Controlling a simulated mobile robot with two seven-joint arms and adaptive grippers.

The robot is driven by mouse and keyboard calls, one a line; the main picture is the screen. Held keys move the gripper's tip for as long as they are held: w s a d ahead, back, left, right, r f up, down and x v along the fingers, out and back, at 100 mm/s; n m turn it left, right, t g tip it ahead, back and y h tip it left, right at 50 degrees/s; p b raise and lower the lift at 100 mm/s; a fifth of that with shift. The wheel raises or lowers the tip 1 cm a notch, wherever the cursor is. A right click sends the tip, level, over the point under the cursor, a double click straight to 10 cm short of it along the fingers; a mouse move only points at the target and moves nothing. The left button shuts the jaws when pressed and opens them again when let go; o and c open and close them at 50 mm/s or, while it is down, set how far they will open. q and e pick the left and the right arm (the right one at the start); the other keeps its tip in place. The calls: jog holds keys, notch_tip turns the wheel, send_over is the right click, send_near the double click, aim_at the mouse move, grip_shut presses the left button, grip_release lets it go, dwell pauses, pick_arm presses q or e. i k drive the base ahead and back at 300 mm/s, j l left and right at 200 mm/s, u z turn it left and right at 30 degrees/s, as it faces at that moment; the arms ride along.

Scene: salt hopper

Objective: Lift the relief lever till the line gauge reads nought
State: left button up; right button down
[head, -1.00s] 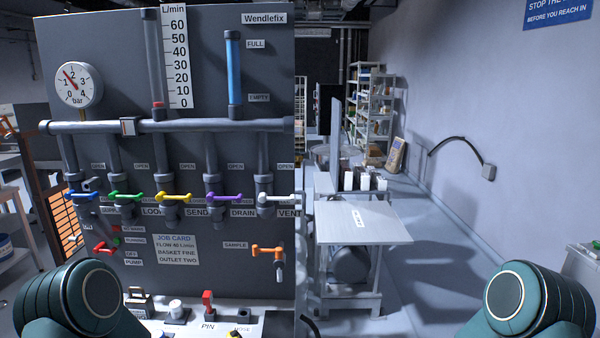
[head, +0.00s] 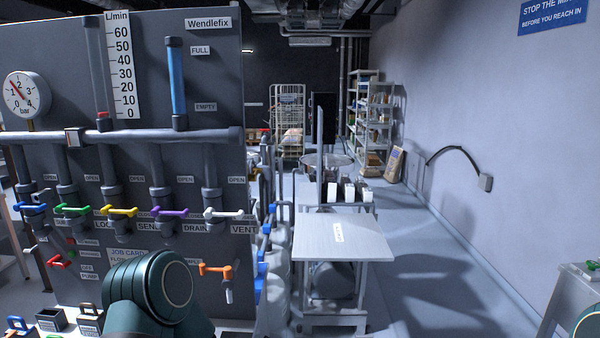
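The round white line gauge (head: 26,95), marked in bar, is at the upper left of the panel. Its needle points up and left, at about 1 to 2. A row of coloured valve handles runs below the pipe: blue (head: 30,207), green (head: 72,210), yellow (head: 119,212), purple (head: 169,212) and white (head: 222,213). A red handle (head: 60,262) and an orange handle (head: 215,269) sit lower. I cannot tell which lever is the relief lever; no such label is readable. Neither gripper is in view, only my teal arm links.
My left arm link covers part of the job card (head: 128,255) and lower panel. A pale table (head: 342,238) stands right of the panel, with drums (head: 277,265) between. The floor (head: 430,270) right of the table is clear. A grey box (head: 565,300) stands at the right edge.

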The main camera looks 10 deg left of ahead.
aim_at(252, 178)
jog(key=i+l+z, duration=0.7)
jog(key=i+u, duration=0.35)
jog(key=i+l+u, duration=0.2)
jog(key=u, duration=0.15)
jog(key=i+l+u, duration=0.3)
jog(key=i+u, duration=0.2)
jog(key=u, duration=0.25)
jog(key=i+l+u, duration=0.1)
jog(key=u, duration=0.3)
jog(key=i+l+u, duration=0.15)
jog(key=u, duration=0.3)
jog(key=i+l+u, duration=0.25)
jog(key=u, duration=0.2)
jog(key=i+l+u, duration=0.1)
jog(key=l+u, duration=0.15)
jog(key=u, duration=0.2)
jog(key=l+u, duration=0.25)
jog(key=u, duration=0.15)
jog(key=i, duration=0.05)
